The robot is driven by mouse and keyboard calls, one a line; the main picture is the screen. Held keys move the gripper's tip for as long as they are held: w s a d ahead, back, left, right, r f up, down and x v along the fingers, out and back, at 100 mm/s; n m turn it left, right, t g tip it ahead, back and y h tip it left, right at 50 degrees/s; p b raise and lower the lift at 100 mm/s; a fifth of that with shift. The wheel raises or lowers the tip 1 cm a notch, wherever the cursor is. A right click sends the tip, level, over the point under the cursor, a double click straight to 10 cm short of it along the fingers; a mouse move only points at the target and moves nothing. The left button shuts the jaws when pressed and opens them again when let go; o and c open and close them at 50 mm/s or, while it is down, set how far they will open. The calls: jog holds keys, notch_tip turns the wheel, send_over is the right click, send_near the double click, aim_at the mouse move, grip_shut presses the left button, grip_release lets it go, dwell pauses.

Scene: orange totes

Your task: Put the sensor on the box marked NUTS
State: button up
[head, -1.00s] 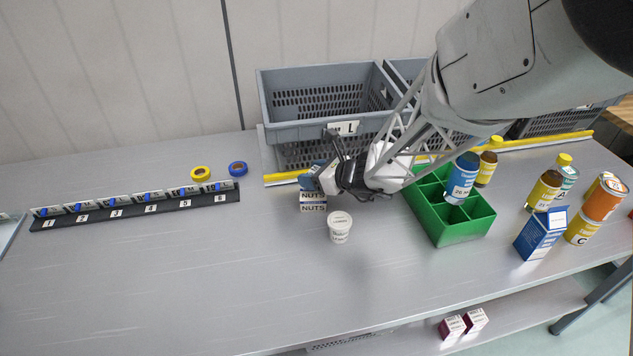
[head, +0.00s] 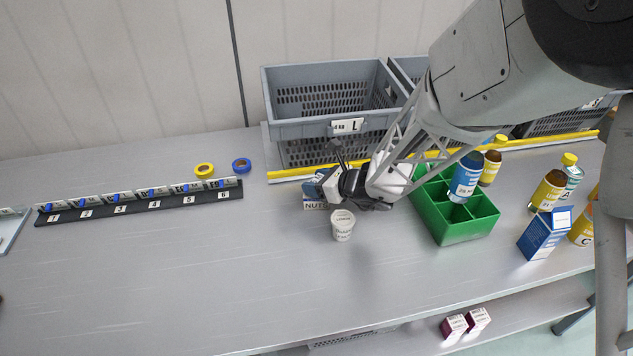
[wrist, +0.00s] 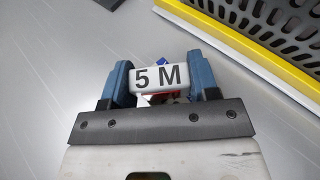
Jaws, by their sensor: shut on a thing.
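My gripper (head: 326,182) is over the box marked NUTS (head: 315,205), in front of the grey tote. The box is blue and white, and its front label shows. Its top is mostly hidden by the gripper. In the wrist view my gripper (wrist: 162,80) is shut on a white thing marked 5 M (wrist: 160,78), which looks like the sensor. It lies crosswise between the two blue fingers. A little blue, red and white shows just behind it. Whether the held thing touches the box I cannot tell.
A white tub (head: 342,226) stands close in front of the box. A grey tote marked L (head: 300,130) is behind a yellow strip (head: 290,173). A green divided crate (head: 455,232) stands right. Tape rolls (head: 204,170) and a numbered rack (head: 140,205) are left. The front-left table is clear.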

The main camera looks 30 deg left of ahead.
jog(key=shift+f, duration=0.1)
jog(key=o, duration=1)
jog(key=v, duration=1.2)
jog(key=shift+r, duration=0.2)
dwell(0.3)
